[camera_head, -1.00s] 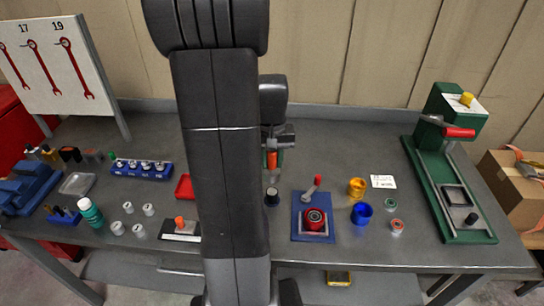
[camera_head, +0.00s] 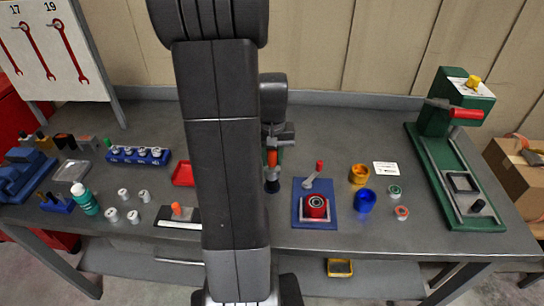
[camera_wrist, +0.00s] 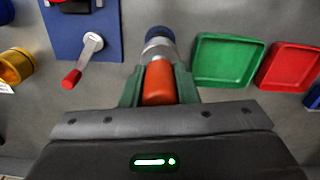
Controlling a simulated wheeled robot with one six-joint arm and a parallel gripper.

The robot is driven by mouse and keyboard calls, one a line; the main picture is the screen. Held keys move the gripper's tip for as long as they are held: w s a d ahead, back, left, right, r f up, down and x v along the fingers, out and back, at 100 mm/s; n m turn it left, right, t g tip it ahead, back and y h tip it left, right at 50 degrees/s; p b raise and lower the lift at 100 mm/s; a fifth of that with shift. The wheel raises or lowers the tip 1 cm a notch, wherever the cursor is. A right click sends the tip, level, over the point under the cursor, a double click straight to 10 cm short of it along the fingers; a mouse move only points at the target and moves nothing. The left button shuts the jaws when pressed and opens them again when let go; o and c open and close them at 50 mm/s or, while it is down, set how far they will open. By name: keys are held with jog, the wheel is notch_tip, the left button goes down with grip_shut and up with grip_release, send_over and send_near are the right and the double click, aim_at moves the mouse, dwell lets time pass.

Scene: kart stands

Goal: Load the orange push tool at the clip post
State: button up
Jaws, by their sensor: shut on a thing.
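My gripper (camera_wrist: 158,88) is shut on the orange push tool (camera_wrist: 158,80), with a green finger on each side of it. In the head view the orange push tool (camera_head: 272,159) points down just above the dark clip post (camera_head: 272,187). In the wrist view the clip post (camera_wrist: 160,36) shows beyond the tool's end, with a pale grey part between them. I cannot tell whether tool and post touch. My arm hides part of the bench to the left of the post.
Right of the post is a blue plate (camera_head: 300,214) with a red round part (camera_head: 316,206) and a red-tipped lever. Green (camera_wrist: 228,60) and red (camera_wrist: 292,66) trays lie close by in the wrist view. Yellow and blue cups and a green press (camera_head: 445,150) stand further right.

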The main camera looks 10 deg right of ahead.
jog(key=shift+s+f+b, duration=0.1)
jog(key=shift+f+b, duration=0.3)
jog(key=shift+f, duration=0.2)
dwell(1.5)
jog(key=shift+r+p, duration=2.8)
jog(key=shift+r, duration=0.8)
